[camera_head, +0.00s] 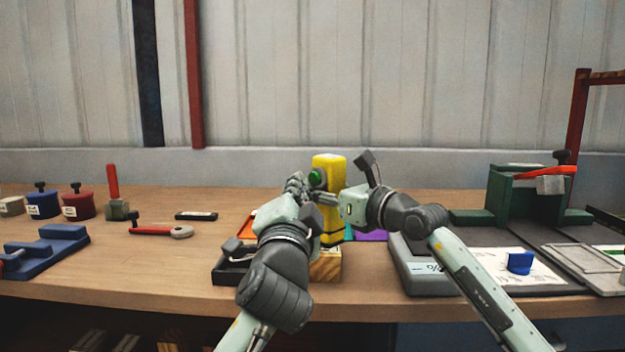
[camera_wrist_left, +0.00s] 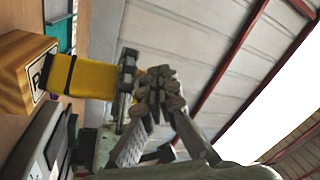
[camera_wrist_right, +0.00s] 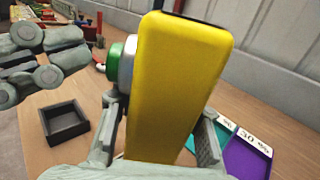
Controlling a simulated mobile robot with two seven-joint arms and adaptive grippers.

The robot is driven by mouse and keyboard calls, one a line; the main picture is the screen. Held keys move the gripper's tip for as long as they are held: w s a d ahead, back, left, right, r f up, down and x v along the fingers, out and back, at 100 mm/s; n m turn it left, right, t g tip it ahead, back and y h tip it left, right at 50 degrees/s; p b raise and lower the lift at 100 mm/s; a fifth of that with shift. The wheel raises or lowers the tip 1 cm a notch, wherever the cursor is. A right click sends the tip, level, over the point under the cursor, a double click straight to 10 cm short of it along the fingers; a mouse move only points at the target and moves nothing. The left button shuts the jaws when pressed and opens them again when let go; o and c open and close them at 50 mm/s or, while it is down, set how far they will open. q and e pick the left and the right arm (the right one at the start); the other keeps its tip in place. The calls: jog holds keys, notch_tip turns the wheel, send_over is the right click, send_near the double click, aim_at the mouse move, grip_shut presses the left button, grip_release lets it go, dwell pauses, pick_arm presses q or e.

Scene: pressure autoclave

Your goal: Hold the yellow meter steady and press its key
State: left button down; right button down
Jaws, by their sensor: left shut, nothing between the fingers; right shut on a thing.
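The yellow meter (camera_head: 332,172) stands upright near the middle of the bench. Its round green key (camera_head: 316,177) faces left; in the right wrist view the key (camera_wrist_right: 114,63) sticks out from a pale collar. My right gripper (camera_wrist_right: 158,132) is shut on the meter, one finger on each side below the key. My left gripper (camera_head: 295,182) is shut and empty, left of the key and level with it. In the right wrist view a small gap shows between its fingertips and the key. The left wrist view shows the meter (camera_wrist_left: 95,80) beyond the left fingertips (camera_wrist_left: 158,82), with its key hidden.
A wooden block (camera_head: 326,266) is below the meter; I cannot tell if they touch. A black tray (camera_wrist_right: 66,122) and purple tray (camera_wrist_right: 247,158) lie nearby. A grey scale (camera_head: 425,280) and green stand (camera_head: 525,195) are at right. Tools and pots are at left.

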pick_arm(q)
jog(key=shift+w+d, duration=0.1)
dwell(0.6)
jog(key=shift+w+d, duration=0.2)
jog(key=shift+w, duration=0.05)
jog(key=shift+w+d, duration=0.35)
dwell(0.8)
jog(key=shift+s, duration=0.1)
jog(key=shift+s+a, duration=0.6)
jog(key=shift+a, duration=0.05)
jog(key=s+a, duration=0.3)
jog(key=shift+s+a, duration=0.3)
dwell(0.4)
dwell(0.4)
